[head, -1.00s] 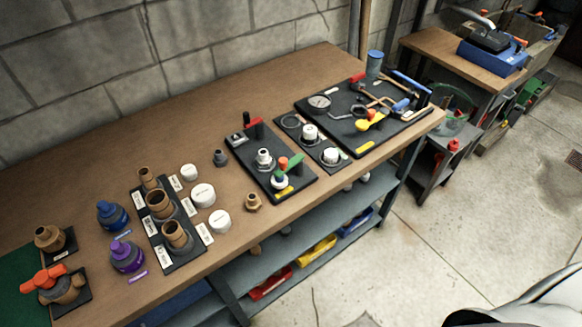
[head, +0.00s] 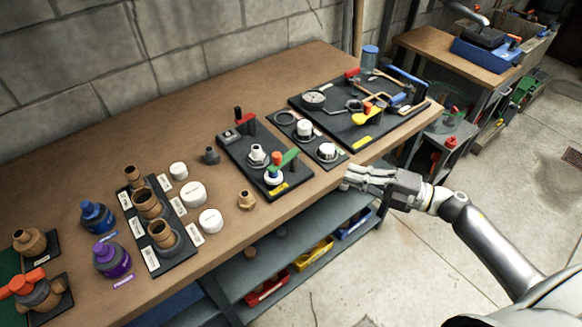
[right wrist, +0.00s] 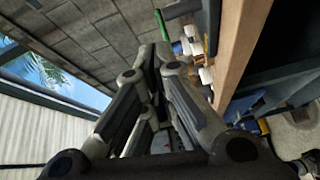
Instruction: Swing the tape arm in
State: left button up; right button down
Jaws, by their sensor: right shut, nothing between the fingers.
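A dark board (head: 237,153) on the bench carries a pale round fitting (head: 257,154), a red and black piece (head: 247,120) and a green bar (head: 290,159) with an orange end. The bar stands over a fitting with a white and blue collar. I cannot tell for sure which piece is the tape arm. My right gripper (head: 348,179) is shut and empty beside the bench's front edge, right of this board and apart from it. Its closed fingers (right wrist: 155,62) fill the middle of the right wrist view. My left gripper is out of view.
Right of the board lie a small mat (head: 285,118) with white rolls and a larger tool board (head: 340,128). White caps (head: 193,194) and brown fittings (head: 146,203) stand to the left. The wooden bench (head: 190,130) is clear toward the wall. A shelf (head: 270,262) with bins is below.

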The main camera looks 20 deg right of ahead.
aim_at(284, 162)
jog(key=s+a+r+n+g, duration=0.1)
jog(key=a+r+n+g+y, duration=0.1)
jog(key=n, duration=0.1)
jog(key=shift+s+r, duration=0.35)
jog(key=shift+s, duration=0.05)
jog(key=shift+a, duration=0.1)
jog(key=p+x, duration=0.4)
jog(key=x, duration=1)
jog(key=shift+p, duration=0.35)
